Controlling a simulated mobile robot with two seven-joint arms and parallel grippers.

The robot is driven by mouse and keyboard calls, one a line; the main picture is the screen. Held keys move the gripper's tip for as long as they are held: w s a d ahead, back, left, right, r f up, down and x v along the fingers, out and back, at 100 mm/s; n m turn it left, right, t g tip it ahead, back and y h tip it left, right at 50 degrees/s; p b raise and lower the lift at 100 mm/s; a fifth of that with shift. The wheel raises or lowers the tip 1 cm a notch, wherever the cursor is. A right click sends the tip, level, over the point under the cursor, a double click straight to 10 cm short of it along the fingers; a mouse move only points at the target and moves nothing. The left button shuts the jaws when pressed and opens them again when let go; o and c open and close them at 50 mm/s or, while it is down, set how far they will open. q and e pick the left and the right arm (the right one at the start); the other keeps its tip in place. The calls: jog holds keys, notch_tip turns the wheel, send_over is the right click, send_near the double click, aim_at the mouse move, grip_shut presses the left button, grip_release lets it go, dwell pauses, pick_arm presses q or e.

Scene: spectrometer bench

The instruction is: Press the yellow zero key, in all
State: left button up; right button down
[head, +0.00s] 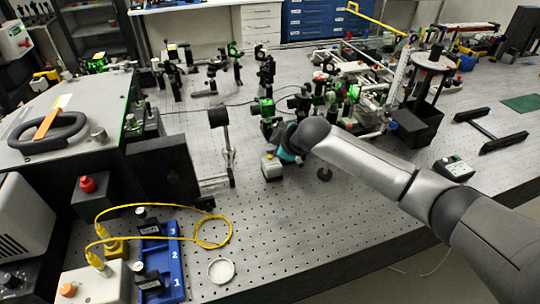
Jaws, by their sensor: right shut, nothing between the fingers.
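My right gripper (287,152) reaches in from the right over the optical table. It is shut and looks empty, with its teal-coloured end just above and beside a small light-grey box (271,168). A small yellowish spot shows on top of that box, but it is too small to tell whether it is the yellow zero key. The gripper partly hides the box's right side, and I cannot tell whether the fingertips touch it. My left gripper is not in view.
Several optics mounts crowd the back. A blue numbered rack (172,266) and yellow cable (230,228) lie front left. The front middle of the table (300,225) is clear.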

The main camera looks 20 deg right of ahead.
jog(key=shift+f, duration=0.6)
dwell(0.8)
jog(key=shift+r+p, duration=0.85)
jog(key=shift+p, duration=0.2)
notch_tip(320, 180, up, 5)
jog(key=p, duration=0.5)
dwell(0.5)
